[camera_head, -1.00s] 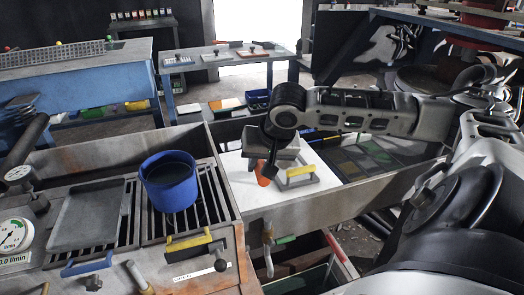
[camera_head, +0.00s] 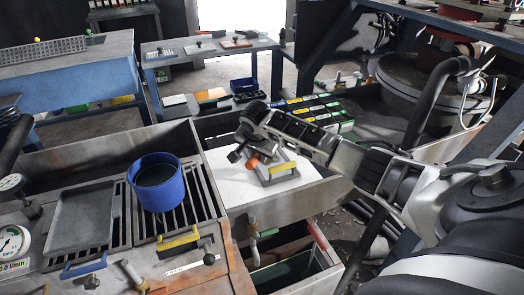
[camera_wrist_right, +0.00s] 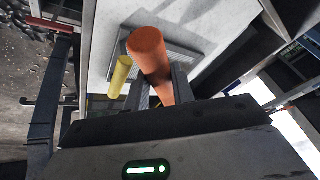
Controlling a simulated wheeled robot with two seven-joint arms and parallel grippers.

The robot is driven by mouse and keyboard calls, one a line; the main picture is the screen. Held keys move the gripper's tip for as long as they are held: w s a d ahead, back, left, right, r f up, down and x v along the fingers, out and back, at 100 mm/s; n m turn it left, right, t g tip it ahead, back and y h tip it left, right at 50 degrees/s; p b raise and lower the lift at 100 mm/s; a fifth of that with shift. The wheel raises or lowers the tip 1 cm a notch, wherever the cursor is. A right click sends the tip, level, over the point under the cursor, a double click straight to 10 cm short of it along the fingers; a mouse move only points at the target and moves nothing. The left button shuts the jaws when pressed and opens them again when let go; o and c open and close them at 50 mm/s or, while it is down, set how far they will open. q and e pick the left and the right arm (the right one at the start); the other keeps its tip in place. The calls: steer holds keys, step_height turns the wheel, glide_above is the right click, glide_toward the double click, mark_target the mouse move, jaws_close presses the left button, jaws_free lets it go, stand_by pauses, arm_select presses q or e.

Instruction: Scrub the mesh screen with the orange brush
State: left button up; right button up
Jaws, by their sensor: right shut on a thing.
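My right gripper (camera_head: 241,155) hangs over the white surface in the head view and is shut on the orange brush (camera_head: 253,160). In the right wrist view the brush's orange handle (camera_wrist_right: 150,55) stands up between the fingers (camera_wrist_right: 163,90); its bristle end is hidden. A grey framed panel (camera_head: 264,180) with a yellow handle (camera_head: 283,167), apparently the mesh screen, lies beside and below the gripper. It also shows beneath the brush in the wrist view (camera_wrist_right: 188,62). I cannot tell whether the brush touches it. My left gripper is out of view.
The white surface (camera_head: 230,190) lies in a metal-walled bay. A blue pot (camera_head: 157,185) stands on a slatted grate left of it, beside a grey tray (camera_head: 82,217). Several coloured items (camera_head: 315,108) lie behind the gripper.

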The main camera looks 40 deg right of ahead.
steer(key=shift+r+p, duration=0.15)
steer(key=shift+p, duration=0.35)
step_height(320, 180, down, 4)
steer(key=shift+f+b, duration=0.15)
steer(key=shift+b, duration=0.75)
steer(key=shift+f, duration=0.4)
steer(key=shift+f+b, duration=0.3)
steer(key=shift+f, duration=0.3)
